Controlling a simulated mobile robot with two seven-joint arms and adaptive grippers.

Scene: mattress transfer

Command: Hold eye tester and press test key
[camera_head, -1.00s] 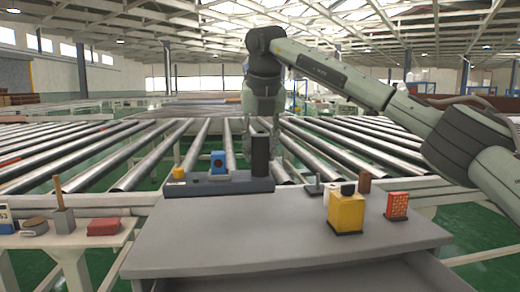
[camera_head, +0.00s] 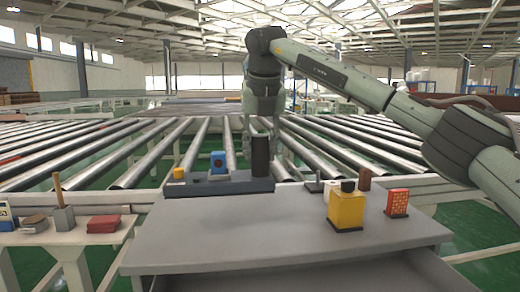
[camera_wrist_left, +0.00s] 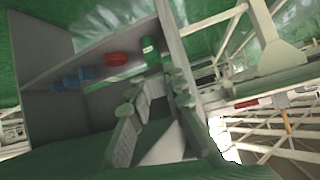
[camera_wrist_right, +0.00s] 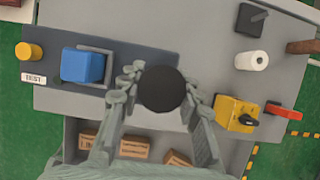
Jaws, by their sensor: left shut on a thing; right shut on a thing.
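The eye tester is a long dark grey base (camera_head: 205,188) at the back left of the grey table. It carries a blue block (camera_head: 218,163), a yellow key (camera_head: 179,174) and an upright black cylinder (camera_head: 260,160) at its right end. In the right wrist view a TEST label (camera_wrist_right: 34,79) lies beside the yellow key (camera_wrist_right: 29,50). My right gripper (camera_wrist_right: 162,90) comes from above and is shut on the black cylinder. My left gripper (camera_wrist_left: 158,115) shows only in its wrist view, far from the tester. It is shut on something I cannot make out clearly.
A yellow box (camera_head: 346,210) with a black top and a red item (camera_head: 397,203) stand on the right of the table. A white roll (camera_wrist_right: 252,60) is behind them. A side bench at left holds a red case (camera_head: 104,225). The table's front middle is clear.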

